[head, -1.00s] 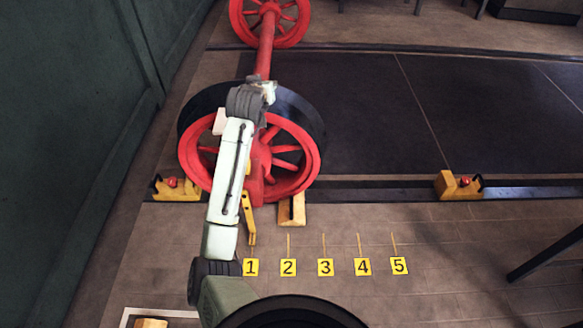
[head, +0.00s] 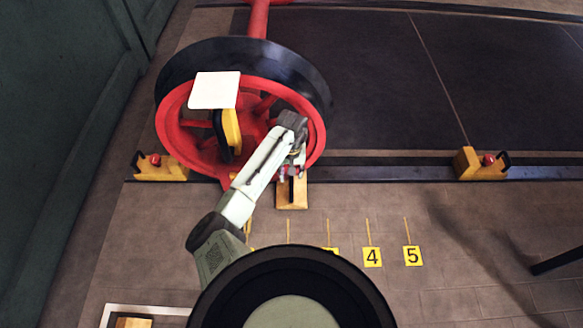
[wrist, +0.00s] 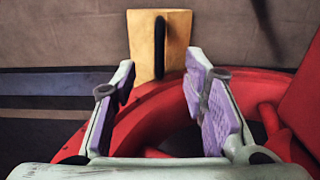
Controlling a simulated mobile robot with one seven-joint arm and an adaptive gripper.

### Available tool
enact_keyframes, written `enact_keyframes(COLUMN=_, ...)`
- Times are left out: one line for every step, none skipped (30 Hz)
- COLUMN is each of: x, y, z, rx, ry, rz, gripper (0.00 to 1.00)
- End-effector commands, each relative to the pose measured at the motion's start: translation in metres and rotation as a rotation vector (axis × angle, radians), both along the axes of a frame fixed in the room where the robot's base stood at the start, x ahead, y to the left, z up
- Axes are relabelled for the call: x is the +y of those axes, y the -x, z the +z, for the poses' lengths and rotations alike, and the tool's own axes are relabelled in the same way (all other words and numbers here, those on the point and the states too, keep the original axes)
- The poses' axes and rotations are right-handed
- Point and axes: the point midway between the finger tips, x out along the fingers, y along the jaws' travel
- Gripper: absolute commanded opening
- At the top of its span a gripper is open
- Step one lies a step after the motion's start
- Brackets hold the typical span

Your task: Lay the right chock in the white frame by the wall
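The right chock is a yellow wedge (head: 290,200) with a black handle. It sits on the floor at the front of the red wheel (head: 190,140). In the wrist view the chock (wrist: 143,50) stands upright beyond my fingertips, its handle roughly centred between them. My gripper (head: 291,176) is open and empty, just above the chock in the head view; the wrist view shows a gap between its purple pads (wrist: 160,75). The white frame (head: 160,310) is on the floor at the bottom left, partly cut off. A yellow block (head: 134,323) lies in it.
Yellow stops (head: 172,173) (head: 466,165) with red knobs stand at both sides on the rail. A white plate (head: 215,90) and a yellow part with a black handle (head: 232,130) show before the wheel. Number tags (head: 372,257) lie on the floor. The right floor is mostly clear.

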Motion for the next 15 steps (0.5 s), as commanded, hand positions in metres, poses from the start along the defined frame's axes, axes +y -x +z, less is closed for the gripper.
enact_keyframes(x=0.0, y=0.0, z=-0.01, rx=-0.001, ry=0.0, rz=0.0, gripper=0.4)
enact_keyframes(x=0.0, y=0.0, z=-0.011, rx=-0.002, ry=0.0, rz=0.0, gripper=0.4)
enact_keyframes(x=0.0, y=-0.001, z=-0.011, rx=-0.002, ry=0.001, rz=0.0, gripper=0.4)
enact_keyframes(x=0.0, y=-0.001, z=-0.012, rx=-0.002, ry=0.001, rz=0.0, gripper=0.4)
enact_keyframes(x=0.0, y=-0.001, z=-0.012, rx=-0.003, ry=0.001, rz=0.0, gripper=0.4)
enact_keyframes(x=0.0, y=-0.001, z=-0.013, rx=-0.003, ry=0.001, rz=0.0, gripper=0.4)
enact_keyframes(x=0.0, y=-0.001, z=-0.014, rx=-0.003, ry=0.001, rz=0.0, gripper=0.4)
enact_keyframes(x=0.0, y=-0.001, z=-0.015, rx=-0.003, ry=0.001, rz=0.0, gripper=0.4)
enact_keyframes(x=0.0, y=-0.001, z=-0.018, rx=-0.003, ry=0.001, rz=0.0, gripper=0.4)
enact_keyframes(x=0.0, y=-0.001, z=-0.02, rx=-0.004, ry=0.001, rz=0.0, gripper=0.4)
enact_keyframes(x=0.0, y=-0.001, z=-0.023, rx=-0.004, ry=0.001, rz=0.0, gripper=0.4)
enact_keyframes(x=0.0, y=-0.001, z=-0.027, rx=-0.004, ry=0.002, rz=0.0, gripper=0.4)
enact_keyframes(x=0.0, y=-0.001, z=-0.031, rx=-0.004, ry=0.002, rz=0.0, gripper=0.4)
enact_keyframes(x=0.0, y=-0.001, z=-0.035, rx=-0.004, ry=0.002, rz=0.0, gripper=0.4)
enact_keyframes(x=0.0, y=-0.001, z=-0.04, rx=-0.004, ry=0.001, rz=0.0, gripper=0.4)
